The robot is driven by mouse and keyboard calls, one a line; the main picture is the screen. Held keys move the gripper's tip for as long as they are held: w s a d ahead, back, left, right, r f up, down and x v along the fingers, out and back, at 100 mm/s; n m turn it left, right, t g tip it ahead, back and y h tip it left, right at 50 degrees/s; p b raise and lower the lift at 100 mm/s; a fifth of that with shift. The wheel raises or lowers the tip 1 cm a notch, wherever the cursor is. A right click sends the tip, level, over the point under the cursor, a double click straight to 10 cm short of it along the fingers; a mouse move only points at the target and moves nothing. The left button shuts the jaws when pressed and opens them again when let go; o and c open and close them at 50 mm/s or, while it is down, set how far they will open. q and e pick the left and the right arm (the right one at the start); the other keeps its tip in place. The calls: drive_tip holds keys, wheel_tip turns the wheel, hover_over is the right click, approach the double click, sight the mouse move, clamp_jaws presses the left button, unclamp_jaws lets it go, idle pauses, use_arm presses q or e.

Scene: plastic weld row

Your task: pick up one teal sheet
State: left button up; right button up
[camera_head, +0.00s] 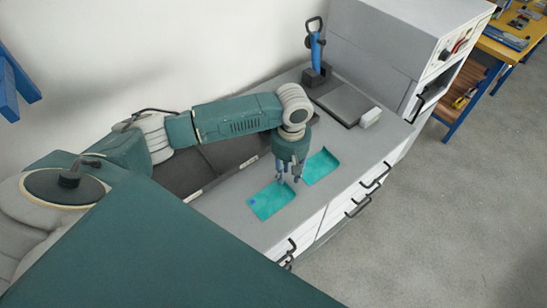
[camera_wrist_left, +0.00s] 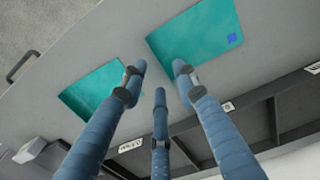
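Two flat teal sheets lie apart on the grey counter (camera_head: 232,215). The nearer sheet (camera_head: 268,203) has a small blue square at its left corner; it also shows at the top of the left wrist view (camera_wrist_left: 195,40). The farther sheet (camera_head: 321,166) lies to its right and also shows at the left of the wrist view (camera_wrist_left: 88,95). My left gripper (camera_head: 289,178) points down over the counter around the gap between the sheets. Its fingers (camera_wrist_left: 158,76) are apart with nothing between them. Its exact height is hard to tell. My right gripper is not in view.
Dark open bins (camera_head: 222,155) with labels run along the wall side. At the back stand a blue-handled tool (camera_head: 316,48) in a black holder, a dark plate (camera_head: 346,101) and a white block (camera_head: 371,117). A grey cabinet (camera_head: 390,45) rises behind. Drawer handles (camera_head: 358,207) jut from the front.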

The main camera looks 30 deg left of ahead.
sight(287, 188)
use_arm(q)
drive_tip(key=shift+f+p, duration=0.35)
drive_tip(key=shift+f, duration=1.65)
drive_tip(key=shift+d, duration=0.1)
drive_tip(key=c, duration=0.7)
clamp_jaws()
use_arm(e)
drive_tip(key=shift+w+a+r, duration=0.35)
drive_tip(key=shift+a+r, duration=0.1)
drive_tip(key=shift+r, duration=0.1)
use_arm(q)
drive_tip(key=shift+r, duration=0.1)
